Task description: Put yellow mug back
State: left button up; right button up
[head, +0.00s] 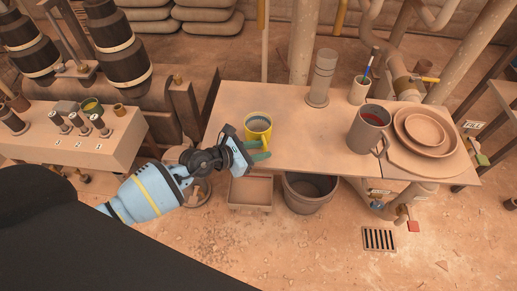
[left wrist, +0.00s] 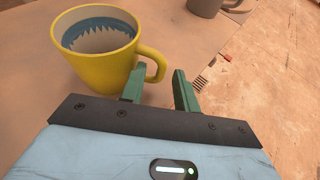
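The yellow mug (head: 258,122) stands upright near the left front of the brown table (head: 290,150). Its inside looks blue. In the left wrist view the mug (left wrist: 100,68) is close at the upper left, its handle pointing towards the fingers. My left gripper (head: 260,149) is at the front edge of the table, beside the mug. In the left wrist view its two green fingers (left wrist: 159,78) are apart, with the mug's handle ahead of or between them; I cannot tell which. Nothing is visibly gripped. My right gripper is not in view.
A large grey mug (head: 365,130), stacked round plates (head: 424,130), a cup with a brush (head: 359,93) and a tall cylinder (head: 320,80) stand on the table. A bucket (head: 308,200) and a shallow box (head: 233,203) are below its front edge. A bench with valves (head: 60,150) is at left.

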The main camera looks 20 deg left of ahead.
pick_arm(q)
jog(key=shift+r, duration=0.1)
jog(key=shift+s+a+r, duration=0.1)
jog(key=shift+a+r, duration=0.05)
jog(key=p+v, duration=0.2)
jog(key=v, duration=0.9)
jog(key=shift+s+a, duration=0.15)
jog(key=shift+s, duration=0.1)
jog(key=s+d+f+m+g+y, duration=0.1)
jog(key=s+f+m, duration=0.3)
jog(key=s+m, duration=0.6)
jog(key=s+d+f+m+g+y, duration=0.2)
jog(key=s+f+m, duration=0.3)
jog(key=s+m, duration=0.5)
jog(key=s+d+f+m+g+y, duration=0.1)
jog(key=s+d+f+m+y, duration=0.1)
jog(key=s+m, duration=0.7)
jog(key=s+f+y, duration=0.1)
jog(key=s+f, duration=0.1)
jog(key=s, duration=0.6)
jog(key=shift+s+f+m, duration=0.3)
jog(key=shift+f+m, duration=0.05)
jog(key=shift+m, duration=0.05)
